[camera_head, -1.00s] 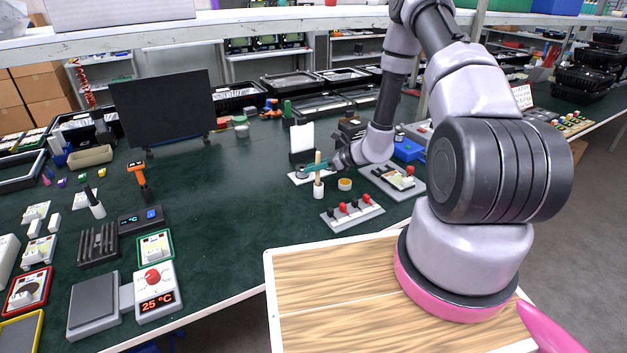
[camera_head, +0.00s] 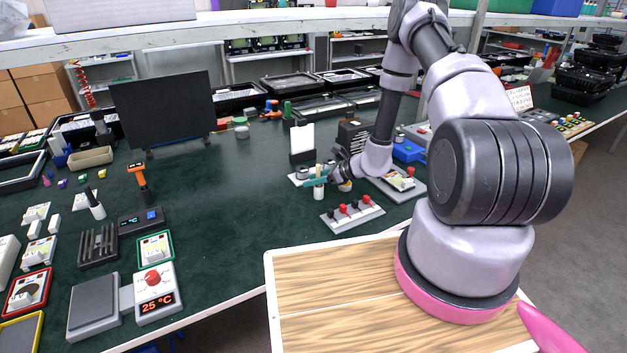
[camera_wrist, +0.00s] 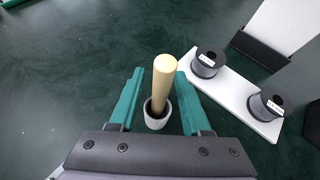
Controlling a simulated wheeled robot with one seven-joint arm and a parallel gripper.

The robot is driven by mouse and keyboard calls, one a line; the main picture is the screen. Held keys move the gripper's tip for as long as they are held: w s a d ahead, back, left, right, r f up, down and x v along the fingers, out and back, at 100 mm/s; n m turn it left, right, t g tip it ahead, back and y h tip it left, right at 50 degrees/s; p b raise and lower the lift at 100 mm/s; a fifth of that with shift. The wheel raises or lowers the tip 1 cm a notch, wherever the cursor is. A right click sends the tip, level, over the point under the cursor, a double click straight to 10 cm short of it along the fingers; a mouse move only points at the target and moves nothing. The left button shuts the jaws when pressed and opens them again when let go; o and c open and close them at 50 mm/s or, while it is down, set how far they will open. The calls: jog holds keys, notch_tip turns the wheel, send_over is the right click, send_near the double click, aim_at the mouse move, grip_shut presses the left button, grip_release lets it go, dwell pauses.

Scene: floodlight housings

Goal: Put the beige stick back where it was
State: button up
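The beige stick (camera_wrist: 162,85) stands in a small white cup (camera_wrist: 157,118), leaning slightly in the wrist view. My gripper (camera_wrist: 160,73) is open, with one teal finger on each side of the stick. The stick is closer to the right finger; whether it touches that finger I cannot tell. In the head view, my gripper (camera_head: 316,178) is low over the bench and its teal fingers hide most of the stick. The white cup (camera_head: 319,193) shows just below them.
A white tray with two dark spools (camera_wrist: 207,64) lies close to the right finger. A dark holder with a white card (camera_head: 302,140) stands behind it. A switch strip (camera_head: 352,214) lies in front of the gripper.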

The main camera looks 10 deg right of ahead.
jog(key=shift+d+r, duration=0.15)
jog(key=shift+r, duration=0.1)
jog(key=v, duration=1.2)
jog(key=s+a+r+n+g, duration=0.25)
jog(key=r+n, duration=0.35)
jog(key=r, duration=0.6)
jog(key=s+a+r+n+g, duration=0.2)
jog(key=s+a+r+n, duration=0.25)
jog(key=r, duration=0.85)
jog(key=s+d+r+n+t+h, duration=0.2)
jog(key=s+r+n+h, duration=0.2)
jog(key=s+r, duration=0.4)
jog(key=s+d+r+n+t+h, duration=0.3)
jog(key=s+r+n, duration=0.3)
jog(key=s+r, duration=0.3)
jog(key=shift+s+r+h, duration=0.15)
jog(key=shift+r+h, duration=0.35)
jog(key=shift+r, duration=0.15)
